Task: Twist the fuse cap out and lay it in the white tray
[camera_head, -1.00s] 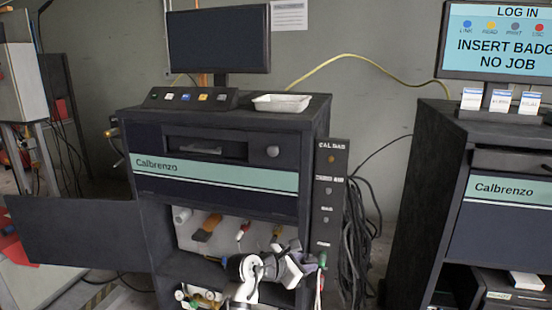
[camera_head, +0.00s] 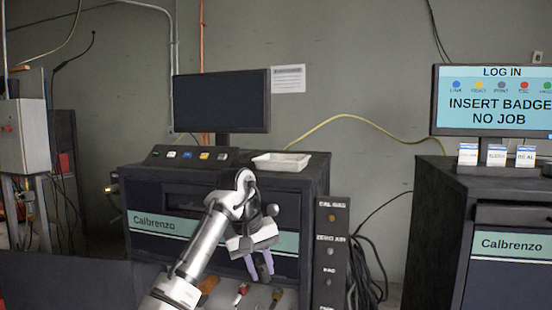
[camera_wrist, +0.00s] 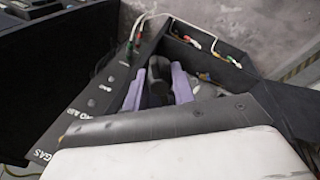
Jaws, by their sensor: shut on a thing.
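The white tray (camera_head: 282,161) sits on top of the dark Calbrenzo cabinet (camera_head: 150,192), toward its right side; its inside looks empty from here. My gripper (camera_head: 260,268) is raised in front of the cabinet face, below the tray, with its purple fingers pointing down. In the wrist view my gripper (camera_wrist: 158,88) is shut on a dark, rounded piece, the fuse cap (camera_wrist: 159,69), between the purple fingers.
A control strip with buttons (camera_head: 190,155) and a black monitor (camera_head: 221,100) stand left of the tray. A labelled side panel (camera_head: 331,250) rises at the cabinet's right edge. Coloured-handled items (camera_head: 241,292) show in the open compartment below. A second cabinet (camera_head: 500,205) stands right.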

